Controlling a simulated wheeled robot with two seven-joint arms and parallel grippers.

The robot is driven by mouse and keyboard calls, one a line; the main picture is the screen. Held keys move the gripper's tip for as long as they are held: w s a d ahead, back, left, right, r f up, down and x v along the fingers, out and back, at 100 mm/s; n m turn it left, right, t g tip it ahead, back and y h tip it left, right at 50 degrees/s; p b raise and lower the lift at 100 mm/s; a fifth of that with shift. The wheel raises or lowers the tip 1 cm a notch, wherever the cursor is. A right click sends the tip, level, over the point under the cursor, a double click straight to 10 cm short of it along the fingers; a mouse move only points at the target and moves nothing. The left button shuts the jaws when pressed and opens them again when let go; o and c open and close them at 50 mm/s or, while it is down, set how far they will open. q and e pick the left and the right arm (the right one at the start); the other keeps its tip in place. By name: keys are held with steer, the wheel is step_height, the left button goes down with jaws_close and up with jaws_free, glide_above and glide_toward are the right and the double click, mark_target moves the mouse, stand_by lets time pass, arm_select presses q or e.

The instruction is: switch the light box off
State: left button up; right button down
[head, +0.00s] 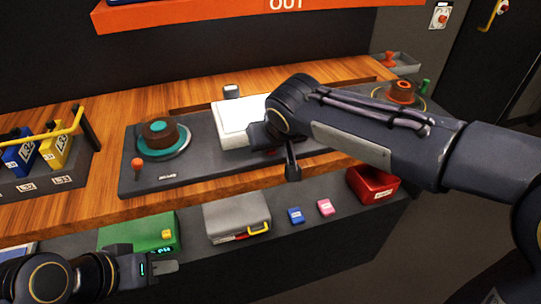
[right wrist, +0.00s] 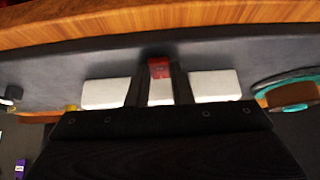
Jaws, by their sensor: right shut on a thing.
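The light box (head: 232,125) is a white, flat box on the dark trackball panel, partly hidden by my right arm and hand. In the right wrist view its white surface (right wrist: 213,85) shows on both sides of my fingers. My right gripper (right wrist: 158,80) is over the box and shut on a small red piece (right wrist: 158,67), which looks like its switch. The head view hides this grip. I cannot tell whether the box is lit. My left gripper (head: 162,268) is low at the front left, apart from the panel; its finger gap is unclear.
A brown trackball with a teal ring (head: 160,138) and an orange knob (head: 137,163) sit left on the panel. Another trackball (head: 401,92) stands right. Below are a green box (head: 140,232), a grey case (head: 236,213) and a red bin (head: 373,184). Coloured boxes (head: 55,153) stand left.

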steer(key=shift+s+d+f+t+y+b, duration=0.25)
steer(key=shift+t+b, duration=0.45)
steer(key=shift+b, duration=1.2)
steer(key=shift+s+a+f+t+y+b, duration=0.25)
steer(key=shift+t+b, duration=0.45)
steer(key=shift+b, duration=1.2)
steer(key=shift+w+d+r+b, duration=0.1)
steer(key=shift+w+r+b, duration=0.05)
steer(key=shift+b, duration=0.3)
steer(key=shift+r, duration=0.1)
steer(key=c, duration=1.3)
jaws_free()
steer(key=p+v, duration=0.1)
steer(key=v, duration=0.7)
